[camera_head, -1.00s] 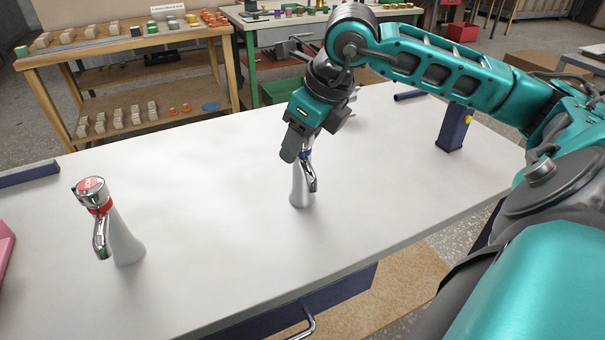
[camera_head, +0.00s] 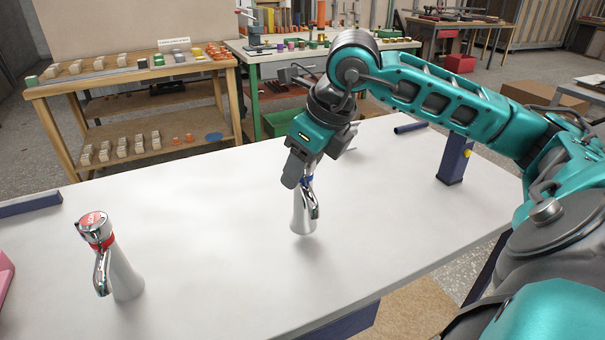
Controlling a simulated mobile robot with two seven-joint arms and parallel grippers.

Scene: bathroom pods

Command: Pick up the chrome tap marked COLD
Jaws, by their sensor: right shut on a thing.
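A chrome tap with a blue band (camera_head: 304,212) is upright in the middle of the white bench (camera_head: 215,225). My right gripper (camera_head: 302,170) is shut on its top from above, and the fingers hide the cap and any marking. The base seems to be slightly off the bench, with a faint shadow beneath. A second chrome tap with a red band and red cap (camera_head: 122,272) stands at the left front; its small lettering is hard to read. My left gripper is not in view.
A dark blue post (camera_head: 453,160) stands on the bench at the right, with a dark bar (camera_head: 411,128) near the back edge. A blue strip (camera_head: 30,205) and a pink object (camera_head: 5,272) lie at the left. The bench between the taps is clear.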

